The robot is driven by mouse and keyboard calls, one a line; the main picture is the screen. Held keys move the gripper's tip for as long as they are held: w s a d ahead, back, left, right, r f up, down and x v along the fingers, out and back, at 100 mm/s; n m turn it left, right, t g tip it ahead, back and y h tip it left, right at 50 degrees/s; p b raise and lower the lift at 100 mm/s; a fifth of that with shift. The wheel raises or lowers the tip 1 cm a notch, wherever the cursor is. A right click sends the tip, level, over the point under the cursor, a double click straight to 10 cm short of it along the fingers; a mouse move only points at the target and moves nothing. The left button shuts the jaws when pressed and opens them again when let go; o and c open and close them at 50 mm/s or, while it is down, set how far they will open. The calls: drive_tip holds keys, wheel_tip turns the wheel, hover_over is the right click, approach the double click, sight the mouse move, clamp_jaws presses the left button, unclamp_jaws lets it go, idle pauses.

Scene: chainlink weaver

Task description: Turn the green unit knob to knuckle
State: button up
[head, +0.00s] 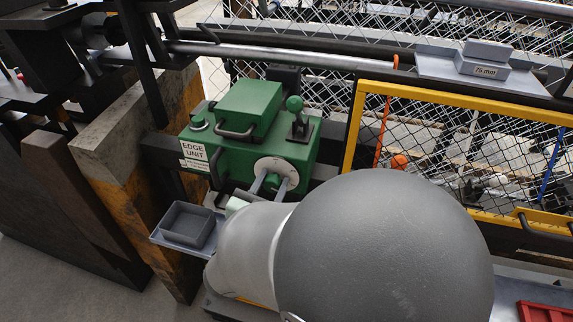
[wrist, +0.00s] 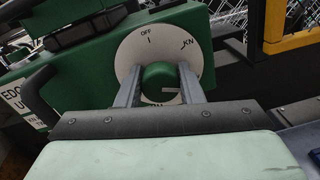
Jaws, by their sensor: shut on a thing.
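The green edge unit (head: 245,130) stands left of centre in the head view, with a white round dial (head: 274,166) on its front. In the wrist view the dial (wrist: 133,47) reads OFF at the top and KN at the upper right; lettering at the bottom is partly hidden. The green knob (wrist: 158,82) sits at the dial's centre. A short pale mark shows on its lower right; I cannot tell firmly which label it points to. My gripper (wrist: 158,76) has one finger on each side of the knob and is shut on it. In the head view my gripper (head: 272,183) reaches the dial.
A lever with a green ball (head: 294,104) stands on the unit's top right. A grey tray (head: 187,225) lies below left of the unit. A yellow-framed mesh panel (head: 352,130) stands to the right. My arm hides much of the lower middle.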

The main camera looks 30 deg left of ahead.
drive_tip(key=n+p, duration=0.2)
drive_tip(key=n, duration=0.3)
drive_tip(key=shift+r+n+p, duration=0.1)
drive_tip(key=shift+n+p, duration=0.2)
drive_tip(key=shift+p, duration=0.05)
drive_tip(key=shift+a+n+p, duration=0.1)
drive_tip(key=shift+n+p, duration=1.1)
drive_tip(key=shift+n, duration=1.1)
drive_tip(key=o, duration=1)
drive_tip(key=shift+c, duration=0.2)
drive_tip(key=s+d+b, duration=0.3)
drive_tip(key=s+b, duration=0.1)
drive_tip(key=s, duration=1.3)
drive_tip(key=shift+s+f, duration=0.15)
drive_tip(key=shift+f, duration=0.3)
